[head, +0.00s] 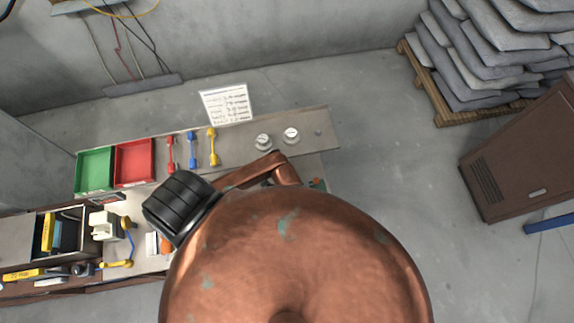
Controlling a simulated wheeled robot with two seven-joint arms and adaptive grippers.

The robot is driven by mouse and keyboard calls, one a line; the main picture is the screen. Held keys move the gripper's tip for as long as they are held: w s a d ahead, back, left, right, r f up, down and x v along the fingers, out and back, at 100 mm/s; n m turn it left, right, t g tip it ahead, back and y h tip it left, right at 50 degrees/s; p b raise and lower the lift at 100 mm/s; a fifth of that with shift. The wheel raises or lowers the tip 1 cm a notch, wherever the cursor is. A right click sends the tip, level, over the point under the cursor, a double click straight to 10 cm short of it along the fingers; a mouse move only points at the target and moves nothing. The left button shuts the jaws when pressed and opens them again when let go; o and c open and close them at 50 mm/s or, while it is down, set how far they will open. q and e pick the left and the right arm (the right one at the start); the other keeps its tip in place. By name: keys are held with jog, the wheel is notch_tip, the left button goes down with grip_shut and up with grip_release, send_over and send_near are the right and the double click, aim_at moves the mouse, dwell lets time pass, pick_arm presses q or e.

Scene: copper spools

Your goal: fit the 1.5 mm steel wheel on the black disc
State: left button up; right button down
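Two small round silvery pieces with pale tops stand on the workbench: one (263,141) left of the other (291,135). Their markings are too small to read, so I cannot tell whether either is the 1.5 mm steel wheel. I cannot make out a black disc. Neither of my grippers can be made out, and a large copper-coloured form blocks the lower middle of the view, hiding the near part of the bench.
The workbench (325,142) holds a green tray (94,170), a red tray (135,162), and red (170,153), blue (192,150) and yellow (213,147) double-ended tools. A printed sheet (226,103) stands behind. Sacks (480,50) and a brown cabinet (520,160) are right; floor between is clear.

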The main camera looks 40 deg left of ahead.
pick_arm(q)
jog(key=shift+f, duration=0.25)
jog(key=o, duration=1.6)
notch_tip(320, 180, up, 11)
jog(key=shift+w+r, duration=0.1)
jog(key=shift+r, duration=0.45)
jog(key=shift+f, duration=0.1)
